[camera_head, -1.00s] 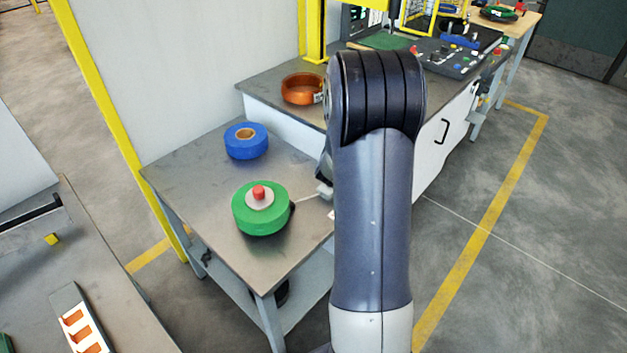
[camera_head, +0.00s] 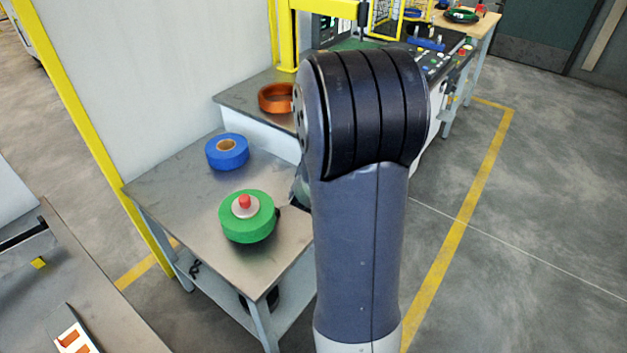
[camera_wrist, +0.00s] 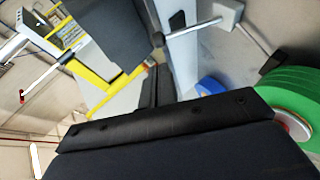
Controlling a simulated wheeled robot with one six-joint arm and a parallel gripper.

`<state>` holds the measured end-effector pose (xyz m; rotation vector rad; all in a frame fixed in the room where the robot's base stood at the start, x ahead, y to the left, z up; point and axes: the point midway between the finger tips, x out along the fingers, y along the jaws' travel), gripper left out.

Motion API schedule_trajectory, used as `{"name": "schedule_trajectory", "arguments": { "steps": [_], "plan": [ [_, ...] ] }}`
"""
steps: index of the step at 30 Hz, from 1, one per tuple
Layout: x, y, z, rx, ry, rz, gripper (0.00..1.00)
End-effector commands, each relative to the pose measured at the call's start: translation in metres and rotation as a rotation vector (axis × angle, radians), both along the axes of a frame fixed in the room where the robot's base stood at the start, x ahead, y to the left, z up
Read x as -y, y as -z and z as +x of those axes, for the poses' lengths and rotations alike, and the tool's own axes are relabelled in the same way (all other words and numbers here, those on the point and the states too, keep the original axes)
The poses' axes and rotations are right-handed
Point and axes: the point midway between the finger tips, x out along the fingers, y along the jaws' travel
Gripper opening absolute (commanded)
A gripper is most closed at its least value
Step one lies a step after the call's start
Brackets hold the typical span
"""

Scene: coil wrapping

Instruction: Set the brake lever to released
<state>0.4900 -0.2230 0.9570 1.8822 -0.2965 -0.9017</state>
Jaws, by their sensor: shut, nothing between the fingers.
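In the wrist view a thin pale rod with a dark knob (camera_wrist: 158,40) shows near a small white box (camera_wrist: 228,13); it may be the brake lever, but I cannot tell for sure or read its setting. A second rod runs from the box to a dark end (camera_wrist: 271,62) beside the green roll (camera_wrist: 291,96). In the head view the green roll (camera_head: 247,225) has a red knob on top, and my arm hides the lever area. My gripper (camera_wrist: 154,74) is shut and empty, with its dark fingers below the first knob; contact is unclear. The head view hides it.
The metal side table (camera_head: 180,190) also bears a blue roll (camera_head: 227,152). An orange coil (camera_head: 275,98) sits on the white-sided bench behind. A yellow post (camera_head: 287,40) stands at the back. Open floor lies right of my arm.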

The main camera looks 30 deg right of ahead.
Motion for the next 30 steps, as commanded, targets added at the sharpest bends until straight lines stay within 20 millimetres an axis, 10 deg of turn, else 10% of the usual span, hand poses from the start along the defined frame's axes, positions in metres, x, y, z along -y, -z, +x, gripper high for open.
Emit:
{"name": "schedule_trajectory", "arguments": {
  "steps": [15, 30],
  "plan": [
    [-0.060, -0.047, -0.072, 0.000, -0.003, -0.001, 0.00],
    [-0.070, -0.051, -0.085, 0.000, 0.000, 0.000, 0.00]
  ]
}}
